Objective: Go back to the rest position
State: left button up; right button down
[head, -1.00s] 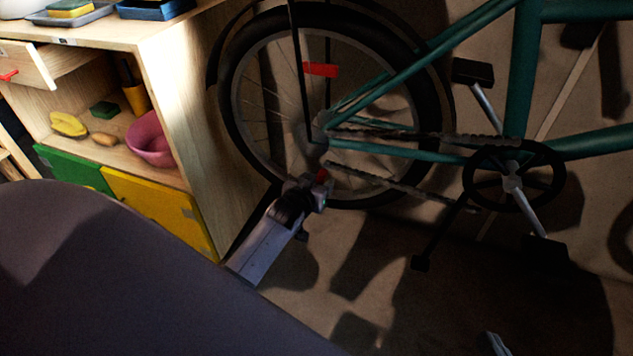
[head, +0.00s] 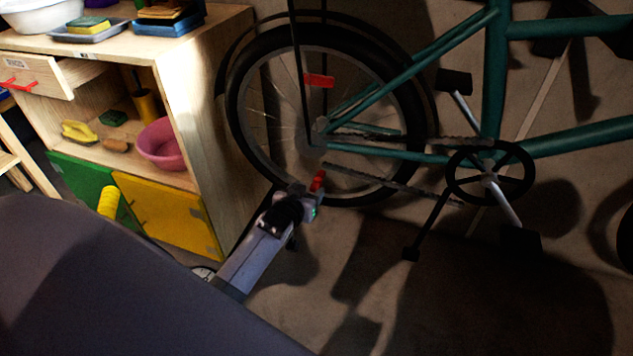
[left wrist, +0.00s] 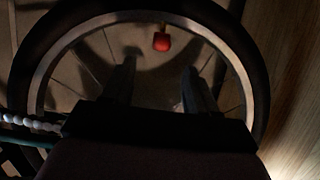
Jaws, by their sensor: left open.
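My left gripper (head: 317,181) is at the end of the grey arm in the middle of the head view, in front of the lower part of a bicycle's rear wheel. In the left wrist view its two dark fingers (left wrist: 157,88) stand apart with nothing between them, so it is open and empty. The wheel (left wrist: 38,95) lies beyond the fingers, and I cannot tell the exact gap. My right gripper is in neither view.
The teal bicycle (head: 494,70) stands along the wall at the right. A wooden cabinet (head: 215,130) with a pink bowl (head: 161,145) and an open drawer (head: 40,78) stands at the left. Bare, shadowed floor (head: 480,300) lies at the lower right.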

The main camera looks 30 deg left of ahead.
pick_arm(q)
jog(key=s+d+r+m+g+h, duration=0.1)
jog(key=s+d+r+m+h, duration=0.25)
jog(key=s+d, duration=0.75)
jog(key=s+d+r+m+h, duration=0.2)
jog(key=s+d+r+h, duration=0.25)
jog(key=s+d, duration=0.7)
jog(key=s+a+r+y+p, duration=0.1)
jog(key=a+r+p, duration=0.3)
jog(key=p, duration=1)
jog(key=s+a+r+g+y+p, duration=0.1)
jog(key=s+a+r+p, duration=0.2)
jog(key=r+p, duration=0.8)
jog(key=a+p, duration=0.1)
jog(key=p, duration=0.2)
jog(key=shift+s+g+y, duration=0.15)
jog(key=shift+g+y, duration=0.15)
jog(key=shift+y, duration=0.1)
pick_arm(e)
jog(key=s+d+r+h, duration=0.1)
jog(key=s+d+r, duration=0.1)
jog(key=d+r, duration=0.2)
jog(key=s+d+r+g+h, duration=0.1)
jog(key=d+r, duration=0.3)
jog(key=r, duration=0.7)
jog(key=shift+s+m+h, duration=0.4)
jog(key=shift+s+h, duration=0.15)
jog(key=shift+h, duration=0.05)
pick_arm(q)
jog(key=shift+n, duration=0.25)
